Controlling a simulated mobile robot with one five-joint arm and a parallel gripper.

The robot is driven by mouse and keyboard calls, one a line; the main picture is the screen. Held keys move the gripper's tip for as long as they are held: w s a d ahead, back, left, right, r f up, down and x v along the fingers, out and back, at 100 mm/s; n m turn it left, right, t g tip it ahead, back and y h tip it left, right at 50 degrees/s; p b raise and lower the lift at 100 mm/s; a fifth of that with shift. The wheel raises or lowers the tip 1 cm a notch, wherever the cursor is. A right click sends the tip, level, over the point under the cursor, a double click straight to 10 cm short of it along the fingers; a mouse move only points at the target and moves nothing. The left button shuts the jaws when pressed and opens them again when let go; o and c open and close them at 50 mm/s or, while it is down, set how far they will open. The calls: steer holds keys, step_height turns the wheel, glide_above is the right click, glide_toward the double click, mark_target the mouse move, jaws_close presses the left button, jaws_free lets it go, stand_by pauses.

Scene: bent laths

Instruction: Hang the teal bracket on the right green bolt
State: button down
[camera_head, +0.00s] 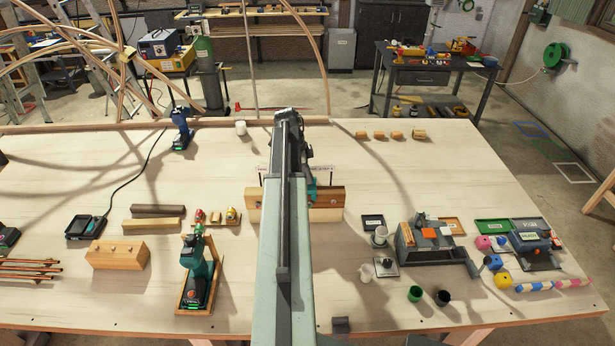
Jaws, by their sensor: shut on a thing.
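My arm reaches away from me over the middle of the table, and my gripper (308,178) is at its far end, largely hidden behind the arm. It is shut on the teal bracket (313,190), of which only a small teal part shows to the right of the arm. The bracket is in front of or against a wooden block (329,204); I cannot tell whether they touch. The green bolts cannot be made out; the arm covers the middle of the block.
A teal drill (197,272) stands in a wooden holder left of the arm, near another wooden block (118,254). A grey machine (425,243), small cups and trays crowd the right.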

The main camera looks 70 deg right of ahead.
steer(key=shift+f+b, duration=1.4)
steer(key=shift+b, duration=0.05)
steer(key=c, duration=1.4)
jaws_free()
steer(key=shift+o, duration=0.2)
steer(key=shift+r, duration=0.1)
step_height(320, 180, up, 7)
steer(key=p, duration=0.7)
steer(key=shift+w, duration=0.15)
